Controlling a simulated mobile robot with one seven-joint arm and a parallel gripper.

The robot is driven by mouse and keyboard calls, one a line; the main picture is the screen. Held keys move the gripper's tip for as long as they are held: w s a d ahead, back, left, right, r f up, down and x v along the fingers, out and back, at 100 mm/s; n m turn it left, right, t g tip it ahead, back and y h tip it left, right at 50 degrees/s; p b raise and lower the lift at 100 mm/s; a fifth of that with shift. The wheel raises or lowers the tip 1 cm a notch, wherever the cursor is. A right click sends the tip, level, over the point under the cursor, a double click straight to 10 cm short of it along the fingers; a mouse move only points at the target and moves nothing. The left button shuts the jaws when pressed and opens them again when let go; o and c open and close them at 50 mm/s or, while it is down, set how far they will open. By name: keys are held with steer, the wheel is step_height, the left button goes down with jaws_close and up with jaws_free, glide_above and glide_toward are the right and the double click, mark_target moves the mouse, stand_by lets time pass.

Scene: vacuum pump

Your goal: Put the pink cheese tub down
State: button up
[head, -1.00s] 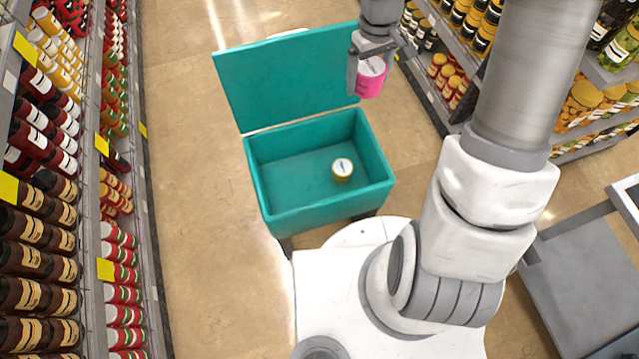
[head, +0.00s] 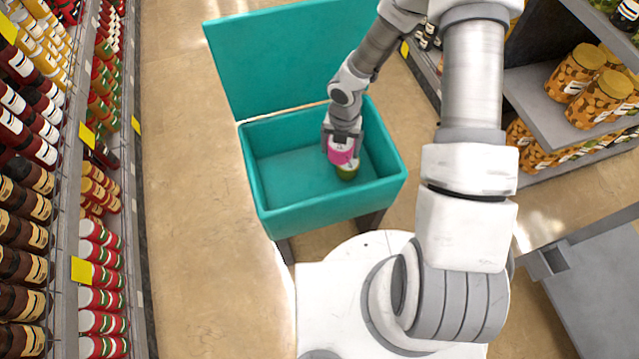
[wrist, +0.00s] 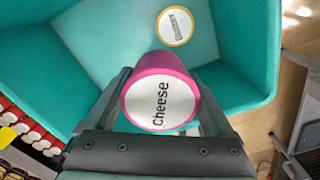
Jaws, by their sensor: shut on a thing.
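The pink cheese tub (head: 341,152) is held between the fingers of my gripper (head: 343,130), which is shut on it. In the wrist view the tub (wrist: 160,98) shows its white lid reading "Cheese", with my gripper's fingers (wrist: 160,108) on either side. The tub is over the inside of the teal open box (head: 262,205). A jar with a pale lid and yellow rim (wrist: 175,26) is on the box floor; in the head view the jar (head: 347,172) is partly hidden by the tub. I cannot tell the exact gap below the tub.
The teal box's lid (head: 285,60) stands open at the back. The left part of the box floor (head: 290,178) is bare. Shelves of jars (head: 100,230) line the left, with more shelves (head: 545,105) at the right.

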step_height(320, 180, down, 6)
steer(key=s+a+n+b, duration=0.2)
steer(key=a+n, duration=0.1)
steer(key=n, duration=0.3)
steer(key=b, duration=0.4)
glide_above(292, 187)
step_height(292, 187, down, 7)
steer(key=shift+r, duration=0.15)
steer(key=shift+f+b, duration=0.6)
steer(key=shift+f, duration=1.35)
steer(key=shift+f, duration=0.1)
steer(key=o, duration=1.4)
step_height(292, 187, up, 12)
steer(key=p, duration=0.4)
steer(key=shift+p, duration=0.4)
